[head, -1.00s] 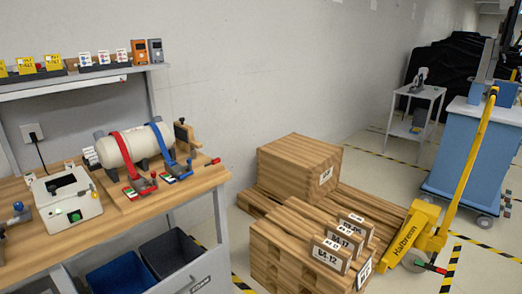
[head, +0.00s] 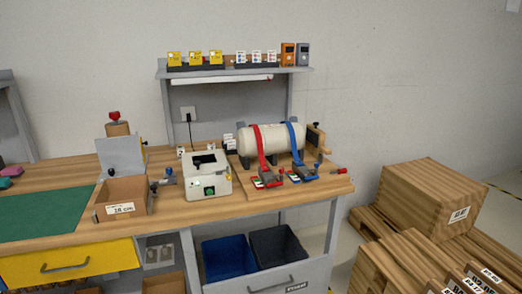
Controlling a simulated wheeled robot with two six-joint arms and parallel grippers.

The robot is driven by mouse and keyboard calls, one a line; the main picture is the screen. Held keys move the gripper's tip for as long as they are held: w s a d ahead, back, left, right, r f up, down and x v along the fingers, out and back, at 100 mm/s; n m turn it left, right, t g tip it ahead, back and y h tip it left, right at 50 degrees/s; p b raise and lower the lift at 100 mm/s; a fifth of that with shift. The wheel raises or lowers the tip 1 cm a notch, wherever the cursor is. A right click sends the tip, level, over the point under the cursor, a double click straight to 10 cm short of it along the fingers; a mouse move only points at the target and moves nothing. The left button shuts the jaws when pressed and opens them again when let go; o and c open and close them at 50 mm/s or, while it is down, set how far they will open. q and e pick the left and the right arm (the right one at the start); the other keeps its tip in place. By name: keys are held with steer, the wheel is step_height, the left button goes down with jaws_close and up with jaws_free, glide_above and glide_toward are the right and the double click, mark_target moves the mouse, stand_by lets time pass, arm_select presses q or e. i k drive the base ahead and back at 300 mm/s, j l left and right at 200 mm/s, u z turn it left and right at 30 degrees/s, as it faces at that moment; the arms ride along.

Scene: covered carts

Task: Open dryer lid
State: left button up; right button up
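A small white boxy device (head: 206,182) stands on the wooden workbench, with a dark patch on its top and a green button on its front. A cable runs from behind it up to a wall socket. It looks like the dryer, but I see no label naming it. Its top appears closed. To its left is a wooden box (head: 121,198) marked "28 cm" with a grey panel standing upright behind it. Neither of my grippers is in view.
Right of the device, a white cylinder (head: 273,140) lies under red and blue straps with clamps. A green mat (head: 40,214) lies left. A shelf (head: 235,71) hangs above. Blue and dark bins (head: 228,257) sit below. Pallets and a wooden crate (head: 425,198) stand right.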

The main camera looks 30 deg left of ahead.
mark_target(204, 158)
steer(key=u, duration=1.2)
